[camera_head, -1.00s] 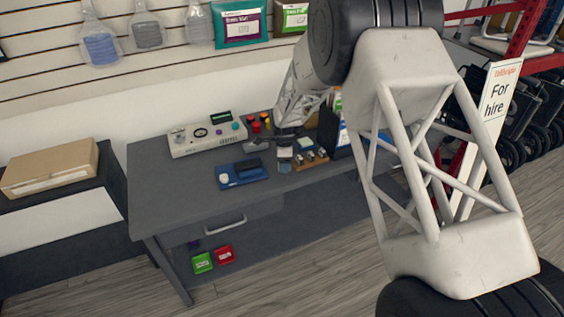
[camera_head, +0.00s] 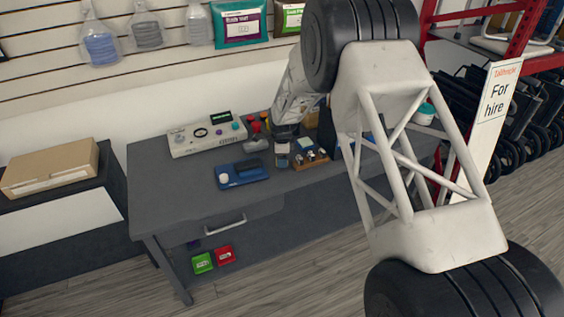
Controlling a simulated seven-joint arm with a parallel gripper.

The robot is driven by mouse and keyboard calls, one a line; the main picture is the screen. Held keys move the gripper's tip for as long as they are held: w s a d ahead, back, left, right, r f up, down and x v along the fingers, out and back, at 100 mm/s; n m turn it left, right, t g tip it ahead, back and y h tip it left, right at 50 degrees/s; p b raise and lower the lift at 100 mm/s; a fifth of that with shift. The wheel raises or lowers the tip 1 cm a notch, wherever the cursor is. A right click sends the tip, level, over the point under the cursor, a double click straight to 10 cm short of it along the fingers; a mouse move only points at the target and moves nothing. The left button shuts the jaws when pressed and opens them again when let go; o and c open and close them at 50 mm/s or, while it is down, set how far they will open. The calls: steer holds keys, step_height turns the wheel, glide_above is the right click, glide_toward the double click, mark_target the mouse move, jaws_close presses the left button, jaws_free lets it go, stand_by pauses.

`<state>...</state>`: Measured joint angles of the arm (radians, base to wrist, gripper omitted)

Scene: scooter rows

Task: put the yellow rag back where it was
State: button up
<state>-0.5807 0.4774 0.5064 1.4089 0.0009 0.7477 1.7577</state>
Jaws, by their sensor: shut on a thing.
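My gripper (camera_head: 284,137) points down over the back right part of the grey desk (camera_head: 180,205). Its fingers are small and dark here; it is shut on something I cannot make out. A small clear jar with a pale label (camera_head: 282,156) is right below the fingers; I cannot tell whether they touch it. I cannot make out the yellow rag anywhere; it may be hidden by my gripper or arm. Red and yellow items (camera_head: 262,120) stand just left of the gripper, at the back of the desk.
A pale control box (camera_head: 205,138) stands at the back left. A blue tray (camera_head: 241,174) lies in the middle. A wooden holder with small items (camera_head: 311,166) is right of the jar. The front left desktop is clear. Green (camera_head: 202,263) and red (camera_head: 224,255) boxes sit below.

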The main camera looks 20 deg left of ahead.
steer(key=shift+f, duration=1.1)
steer(key=shift+f, duration=0.1)
steer(key=o, duration=1)
step_height(320, 180, up, 12)
steer(key=shift+r, duration=0.15)
stand_by(0.4)
